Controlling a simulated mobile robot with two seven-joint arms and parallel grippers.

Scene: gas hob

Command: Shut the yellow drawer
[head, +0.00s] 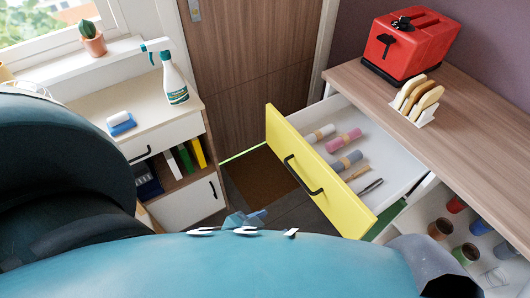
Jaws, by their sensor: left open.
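The yellow drawer (284,147) stands pulled out from the wooden-topped counter at the right. Its yellow front faces left and carries a dark bar handle (302,176). Its white inside holds several rolls, including a pink roll (343,141), and slim tools. My left gripper (246,219) shows only in small part beyond my teal arm, left of and below the drawer front, apart from it. It is open; most of it is hidden by the arm. My right gripper is not in view.
Open shelves with several jars (440,229) lie below the counter (455,135). A red toaster (411,45) and a toast rack (416,101) stand on top. A pale cabinet (180,112) with a spray bottle (174,80) stands left. Dark floor lies between.

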